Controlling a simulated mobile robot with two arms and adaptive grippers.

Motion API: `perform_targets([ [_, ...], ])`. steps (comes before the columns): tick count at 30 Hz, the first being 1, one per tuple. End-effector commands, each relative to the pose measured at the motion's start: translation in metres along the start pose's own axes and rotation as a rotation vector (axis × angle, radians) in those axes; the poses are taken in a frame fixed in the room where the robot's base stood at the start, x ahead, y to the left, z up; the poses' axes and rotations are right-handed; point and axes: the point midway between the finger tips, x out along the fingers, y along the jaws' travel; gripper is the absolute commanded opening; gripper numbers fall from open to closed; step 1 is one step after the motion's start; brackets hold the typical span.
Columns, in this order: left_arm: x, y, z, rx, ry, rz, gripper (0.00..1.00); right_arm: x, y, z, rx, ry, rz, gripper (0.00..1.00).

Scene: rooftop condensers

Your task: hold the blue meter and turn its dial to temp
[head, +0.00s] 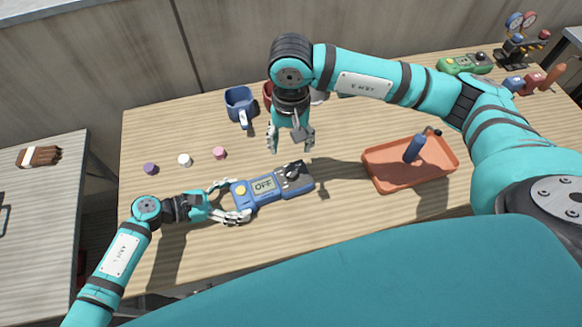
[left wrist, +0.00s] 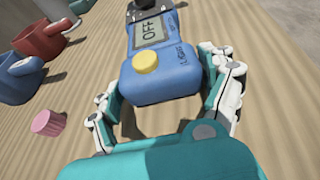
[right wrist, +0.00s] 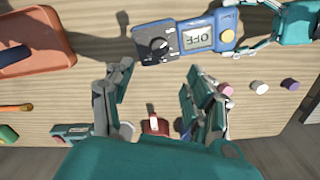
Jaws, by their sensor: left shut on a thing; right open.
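The blue meter (head: 262,190) lies flat on the wooden table, its screen reading OFF. It has a yellow button (left wrist: 146,61) at its left end and a dark dial (head: 293,172) on a grey panel at its right end. My left gripper (head: 233,201) is shut on the button end of the meter, one finger on each side. My right gripper (head: 291,147) is open and empty, above the table just behind the dial end. In the right wrist view the meter with its dial (right wrist: 158,48) lies beyond the open fingers, apart from them.
An orange tray (head: 412,185) holding a blue-handled tool stands right of the meter. A blue mug (head: 240,104) and a red mug stand behind. Small purple, white and pink (head: 219,153) pieces lie left. A green meter (head: 464,64) and gauges (head: 521,35) are far right.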

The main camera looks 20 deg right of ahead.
Motion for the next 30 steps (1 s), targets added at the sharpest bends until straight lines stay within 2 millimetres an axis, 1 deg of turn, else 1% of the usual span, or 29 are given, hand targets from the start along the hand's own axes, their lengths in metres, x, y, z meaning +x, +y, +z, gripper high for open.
perform_targets([
  [3,0.000,0.000,0.000,0.000,0.000,0.001,0.29,-0.001,0.000,0.000,-0.085,0.000,0.000,0.55],
  [5,0.000,0.000,0.000,0.000,0.000,0.001,0.29,0.001,0.000,0.000,-0.106,-0.001,0.001,0.55],
  [8,0.000,0.000,0.000,0.000,0.000,0.000,0.29,0.010,0.000,0.001,-0.119,-0.003,0.002,0.55],
  [11,0.000,0.000,0.000,0.000,0.000,0.000,0.29,0.026,0.001,0.001,-0.117,-0.005,0.003,0.55],
  [18,0.000,0.000,0.000,0.000,0.000,0.000,0.29,0.075,0.001,0.002,-0.116,-0.005,0.002,0.55],
  [21,0.000,0.000,0.000,0.000,0.000,0.000,0.29,0.092,0.000,0.001,-0.114,-0.004,0.001,0.55],
  [25,0.000,0.000,0.000,0.000,0.000,0.000,0.29,0.108,0.000,0.001,-0.116,-0.003,0.000,0.55],
  [30,0.000,0.000,0.000,0.000,0.000,0.000,0.29,0.118,0.000,0.000,-0.115,-0.001,0.001,0.55],
])
